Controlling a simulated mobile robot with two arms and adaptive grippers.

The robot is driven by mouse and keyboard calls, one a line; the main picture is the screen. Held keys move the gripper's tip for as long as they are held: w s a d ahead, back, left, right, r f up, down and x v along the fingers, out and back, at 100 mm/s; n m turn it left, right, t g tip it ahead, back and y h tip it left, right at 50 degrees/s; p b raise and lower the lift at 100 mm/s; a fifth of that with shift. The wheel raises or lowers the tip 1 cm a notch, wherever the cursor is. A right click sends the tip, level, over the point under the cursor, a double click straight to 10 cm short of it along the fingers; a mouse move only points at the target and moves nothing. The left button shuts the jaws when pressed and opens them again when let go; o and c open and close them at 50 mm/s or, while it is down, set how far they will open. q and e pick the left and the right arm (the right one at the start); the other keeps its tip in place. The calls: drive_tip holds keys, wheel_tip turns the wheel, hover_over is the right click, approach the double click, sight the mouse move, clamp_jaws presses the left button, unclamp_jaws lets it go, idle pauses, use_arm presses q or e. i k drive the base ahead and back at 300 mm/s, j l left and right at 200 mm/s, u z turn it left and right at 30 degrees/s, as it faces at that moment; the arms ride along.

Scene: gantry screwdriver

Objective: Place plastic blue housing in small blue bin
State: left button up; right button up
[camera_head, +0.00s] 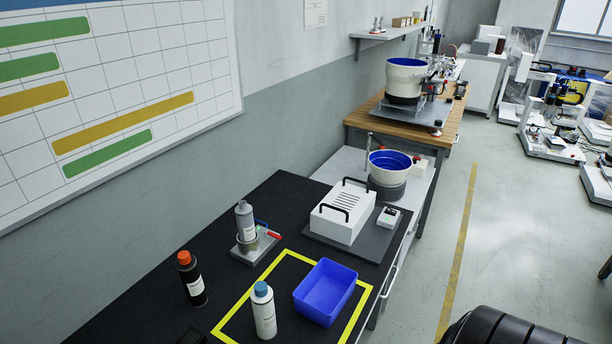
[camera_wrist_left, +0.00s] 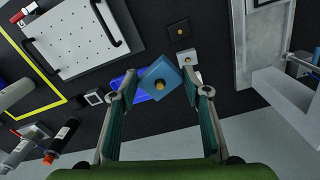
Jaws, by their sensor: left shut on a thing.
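In the left wrist view, my left gripper (camera_wrist_left: 162,82) is shut on the plastic blue housing (camera_wrist_left: 158,76), a light-blue square piece with a gold-coloured round centre. The housing is between the fingertips, above the dark tabletop. A brighter blue shape shows partly behind it; most of it is hidden. In the head view, the small blue bin (camera_head: 325,291) stands inside a yellow outline on the black table, and I see nothing in it. Neither gripper shows in the head view, and my right gripper is in no view.
A blue-capped bottle (camera_head: 264,313) stands left of the bin, with an orange-capped bottle (camera_head: 192,280) farther left. A white box with black handles (camera_head: 342,213) stands behind the bin.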

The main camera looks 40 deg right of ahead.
sight(328, 297)
drive_tip(key=l+z, duration=0.15)
drive_tip(key=z, duration=0.3)
drive_tip(key=l+z, duration=0.1)
drive_tip(key=z, duration=0.35)
drive_tip(key=i+l+z, duration=0.1)
drive_tip(key=z, duration=0.35)
drive_tip(key=l+z, duration=0.1)
drive_tip(key=z, duration=0.35)
